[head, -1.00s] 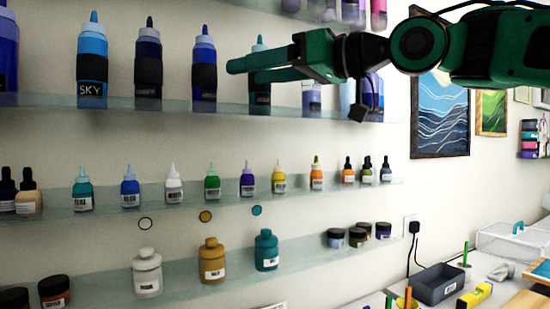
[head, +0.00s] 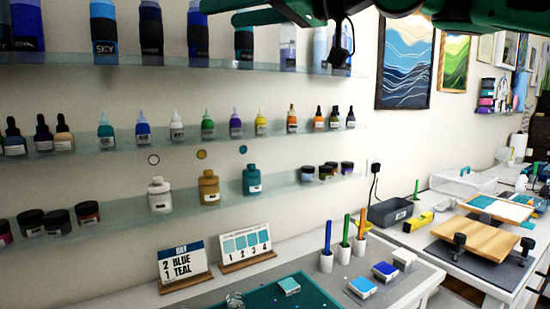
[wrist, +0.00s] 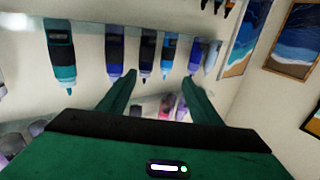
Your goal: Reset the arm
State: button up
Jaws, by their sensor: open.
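My gripper (head: 221,11) is green and shows only in part at the top edge of the head view, in front of the upper bottle shelf. In the wrist view my gripper (wrist: 157,78) has its two green fingers spread well apart, with nothing held between them. Bottles show upside down beyond the fingers, among them a teal bottle (wrist: 60,52) at the left and a dark blue bottle (wrist: 114,50). Most of my arm is cut off by the top of the head view.
Glass shelves line the wall: the upper one (head: 140,62) holds tall bottles, the middle one (head: 270,135) dropper bottles, the lower one (head: 130,215) jars.

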jog(key=w+d+f+m+t+h, duration=0.2)
jog(key=w+d+f+m+h, duration=0.15)
jog(key=d+f, duration=0.45)
jog(key=w+d+f+m+t+h, duration=0.1)
jog(key=w+d+f+m+h, duration=0.3)
jog(key=d+f, duration=0.35)
jog(key=d+f+m+g+h, duration=0.1)
jog(key=d+f+m+h, duration=0.35)
jog(key=d+f, duration=1.1)
jog(key=s+d+f+m+g+h, duration=0.3)
jog(key=s+d+f+g+h, duration=0.1)
jog(key=s+d+f, duration=0.9)
jog(key=s+d+f+m+g, duration=0.2)
jog(key=s+f, duration=0.4)
jog(key=s, duration=0.3)
jog(key=s+d+f+m+g, duration=0.1)
jog(key=s+f+m+g, duration=0.1)
jog(key=s+f, duration=0.5)
jog(key=shift+s+d+f+g, duration=0.15)
jog(key=shift+s+d+g, duration=0.25)
jog(key=shift+s+g, duration=0.65)
jog(key=shift+s, duration=0.1)
